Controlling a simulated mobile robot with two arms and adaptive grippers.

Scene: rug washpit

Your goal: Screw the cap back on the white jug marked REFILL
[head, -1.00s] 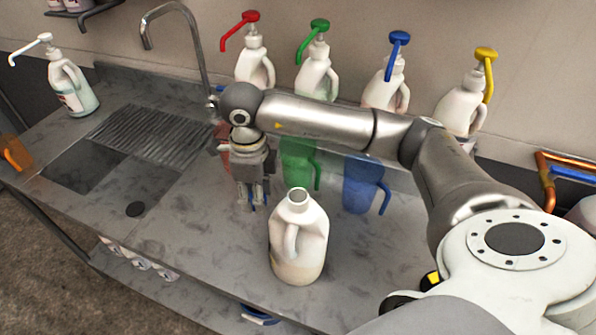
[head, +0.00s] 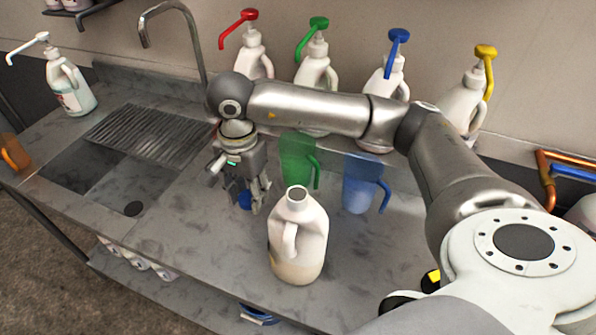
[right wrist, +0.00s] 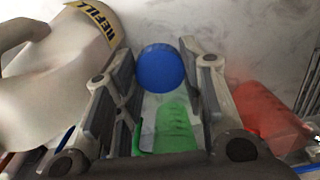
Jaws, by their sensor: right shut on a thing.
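The white jug (head: 298,245) stands upright on the steel counter, its neck (head: 297,193) open and bare. In the right wrist view the jug (right wrist: 45,85) is at the left, with a yellow band reading REFILL (right wrist: 98,22). A round blue cap (head: 245,200) is between the fingertips of my right gripper (head: 246,203), which is shut on it. The cap (right wrist: 160,68) also shows between the fingers (right wrist: 165,75) in the right wrist view. The gripper points down, left of the jug and apart from it in the head view. My left gripper is not in view.
A green pitcher (head: 298,160) and a blue pitcher (head: 360,185) stand behind the jug. A red pitcher (right wrist: 265,110) shows in the right wrist view. Several pump bottles line the wall. The sink and ribbed drainer (head: 140,132) lie left; counter right of the jug is clear.

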